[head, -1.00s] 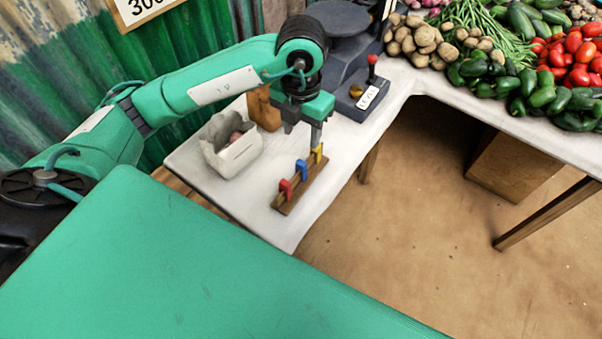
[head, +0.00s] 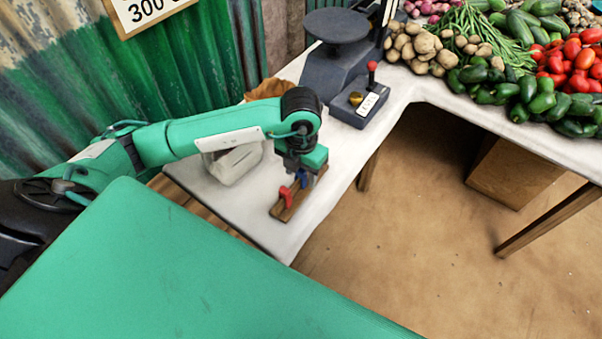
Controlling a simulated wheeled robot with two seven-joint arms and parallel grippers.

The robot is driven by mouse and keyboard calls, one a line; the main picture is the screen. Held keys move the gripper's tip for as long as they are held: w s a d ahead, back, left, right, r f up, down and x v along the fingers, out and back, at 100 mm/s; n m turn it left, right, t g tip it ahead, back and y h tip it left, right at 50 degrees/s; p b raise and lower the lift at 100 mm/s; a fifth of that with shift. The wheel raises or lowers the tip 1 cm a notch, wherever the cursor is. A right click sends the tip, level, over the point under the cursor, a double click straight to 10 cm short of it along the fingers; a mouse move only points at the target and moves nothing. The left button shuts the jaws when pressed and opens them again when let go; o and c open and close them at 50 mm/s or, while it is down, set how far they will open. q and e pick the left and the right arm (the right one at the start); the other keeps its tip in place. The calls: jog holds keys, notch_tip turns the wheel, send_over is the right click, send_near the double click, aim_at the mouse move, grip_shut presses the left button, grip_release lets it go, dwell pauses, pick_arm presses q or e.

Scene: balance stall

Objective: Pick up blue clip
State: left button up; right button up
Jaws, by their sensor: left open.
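The blue clip (head: 303,178) stands on a brown wooden strip (head: 285,213) on the white table, partly hidden by my left gripper. A red clip (head: 286,196) stands on the same strip, nearer the front. My left gripper (head: 303,174) points down right over the blue clip, its jaws open. Its fingertips are mostly hidden, so I cannot tell whether they touch the clip. The yellow clip is hidden behind the gripper. My right gripper is out of view.
A pale container (head: 233,163) stands left of the strip, partly behind my arm. A dark scale (head: 340,60) with a red-knobbed lever stands behind. Vegetables lie at the back right. The table's right edge (head: 335,195) is close to the strip.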

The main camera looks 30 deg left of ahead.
pick_arm(q)
notch_tip(320, 180, down, 2)
jog(key=shift+f, duration=0.2)
jog(key=c, duration=1)
jog(key=shift+c, duration=0.2)
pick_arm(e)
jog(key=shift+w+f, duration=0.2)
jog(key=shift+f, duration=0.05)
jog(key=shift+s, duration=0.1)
